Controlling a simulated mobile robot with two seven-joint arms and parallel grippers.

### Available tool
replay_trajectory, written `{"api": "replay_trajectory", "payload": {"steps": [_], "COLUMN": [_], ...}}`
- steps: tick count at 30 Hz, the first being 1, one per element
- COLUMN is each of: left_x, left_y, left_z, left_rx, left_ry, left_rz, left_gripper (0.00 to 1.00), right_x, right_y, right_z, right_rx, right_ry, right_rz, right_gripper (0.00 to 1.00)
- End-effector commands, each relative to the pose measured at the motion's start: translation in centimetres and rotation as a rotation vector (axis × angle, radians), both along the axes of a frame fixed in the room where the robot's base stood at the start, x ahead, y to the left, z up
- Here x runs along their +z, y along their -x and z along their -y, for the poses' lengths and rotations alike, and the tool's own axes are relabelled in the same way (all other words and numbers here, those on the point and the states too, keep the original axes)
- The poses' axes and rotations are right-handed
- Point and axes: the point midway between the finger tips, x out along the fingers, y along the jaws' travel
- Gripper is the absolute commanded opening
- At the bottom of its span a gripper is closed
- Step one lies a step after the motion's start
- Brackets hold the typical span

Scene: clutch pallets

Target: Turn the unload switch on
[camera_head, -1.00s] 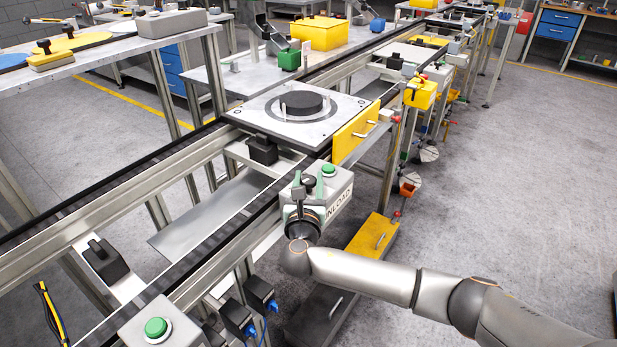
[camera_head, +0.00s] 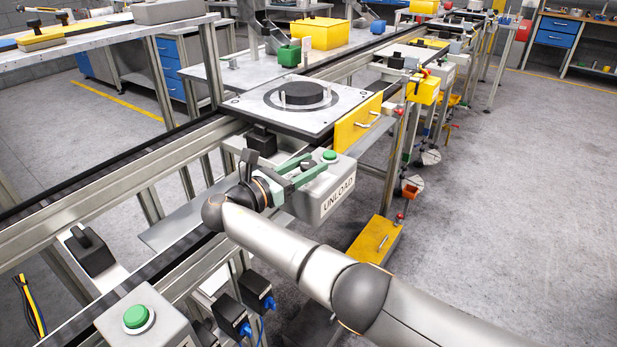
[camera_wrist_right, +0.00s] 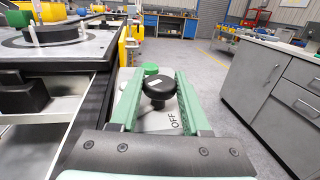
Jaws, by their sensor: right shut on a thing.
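The unload switch is a round black knob (camera_wrist_right: 157,88) with a pale mark on a grey box (camera_head: 325,193) labelled "UNLOAD" in the head view. The word "OFF" shows beside the knob in the right wrist view. A green button (camera_head: 330,156) sits behind the knob on the same box; it also shows in the wrist view (camera_wrist_right: 150,69). My right gripper (camera_head: 302,172) has its green fingers on either side of the knob, shut on it. In the head view the fingers partly hide the knob. My left gripper is not in view.
A conveyor with a grey pallet (camera_head: 245,103) bearing a black disc (camera_head: 304,93) runs behind the box. A yellow plate with a handle (camera_head: 358,124) stands beside it. Another green button (camera_head: 137,316) is at the lower left. Open floor (camera_head: 500,200) lies right.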

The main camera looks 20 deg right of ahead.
Motion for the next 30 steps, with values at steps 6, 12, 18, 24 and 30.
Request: {"api": "replay_trajectory", "payload": {"steps": [6,12,18,24,30], "left_x": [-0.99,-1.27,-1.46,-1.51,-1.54], "left_y": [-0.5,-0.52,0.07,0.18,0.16], "left_z": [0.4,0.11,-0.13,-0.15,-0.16], "left_rx": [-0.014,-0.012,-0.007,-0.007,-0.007], "left_ry": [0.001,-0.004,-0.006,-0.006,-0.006], "left_rz": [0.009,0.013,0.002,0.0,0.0], "left_gripper": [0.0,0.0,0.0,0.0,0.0], "right_x": [-0.18,-0.01,0.07,0.1,0.09], "right_y": [-0.02,-0.01,0.0,0.0,-0.01], "right_z": [0.04,0.06,0.12,0.13,0.12], "right_rx": [-0.054,-0.076,-0.082,-0.082,-0.081], "right_ry": [0.001,0.001,0.001,0.001,0.001], "right_rz": [0.001,0.001,0.002,0.002,0.001], "right_gripper": [0.0,0.0,0.0,0.0,0.62]}}
